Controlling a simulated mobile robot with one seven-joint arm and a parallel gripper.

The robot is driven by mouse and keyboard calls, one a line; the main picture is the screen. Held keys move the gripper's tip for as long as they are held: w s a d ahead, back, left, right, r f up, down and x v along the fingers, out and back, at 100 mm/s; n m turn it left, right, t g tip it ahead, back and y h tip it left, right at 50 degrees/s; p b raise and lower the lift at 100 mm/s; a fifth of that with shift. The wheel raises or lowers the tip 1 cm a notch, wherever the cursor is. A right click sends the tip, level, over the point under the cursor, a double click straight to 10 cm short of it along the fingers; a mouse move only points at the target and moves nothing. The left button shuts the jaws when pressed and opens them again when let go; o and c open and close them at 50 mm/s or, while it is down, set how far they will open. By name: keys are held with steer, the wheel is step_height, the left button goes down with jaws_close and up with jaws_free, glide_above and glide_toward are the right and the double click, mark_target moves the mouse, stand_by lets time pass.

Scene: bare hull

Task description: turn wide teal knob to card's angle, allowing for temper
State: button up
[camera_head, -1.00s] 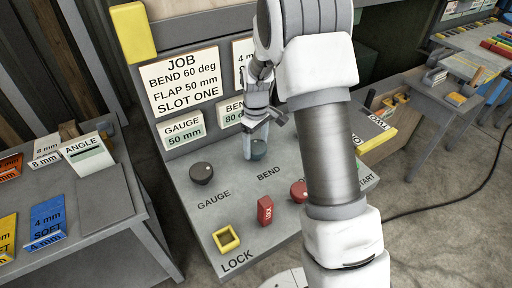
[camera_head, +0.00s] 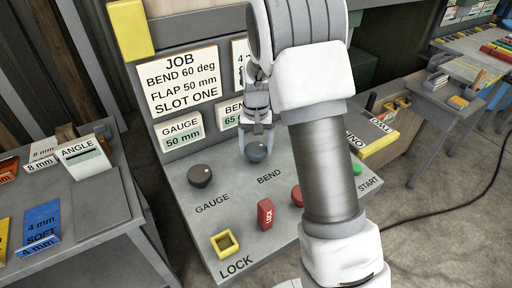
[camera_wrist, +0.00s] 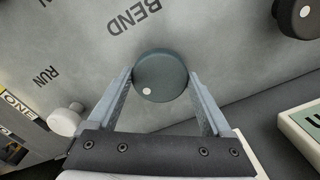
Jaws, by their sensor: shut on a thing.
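The wide teal knob (camera_head: 257,155) sits on the sloped console above the word BEND. My gripper (camera_head: 257,140) is shut on it, with one finger on each side. In the wrist view the knob (camera_wrist: 163,72) lies between the fingertips, its white dot toward the lower left. The job card (camera_head: 185,80) reads BEND 60 deg, FLAP 50 mm, SLOT ONE. The bend display (camera_head: 230,117) shows 65, its right part hidden by my arm. A second card (camera_head: 240,60) beside the job card is mostly hidden; only a 4 shows clearly.
A dark gauge knob (camera_head: 200,176) stands left of the teal knob; its display (camera_head: 181,132) reads 50 mm.

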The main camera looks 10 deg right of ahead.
mark_target(256, 148)
steer(key=shift+m, duration=1.1)
steer(key=o, duration=1.2)
steer(key=shift+c, duration=0.2)
steer(key=shift+r, duration=0.1)
step_height(256, 148, up, 17)
steer(key=shift+r+b, duration=0.15)
steer(key=shift+b, duration=0.15)
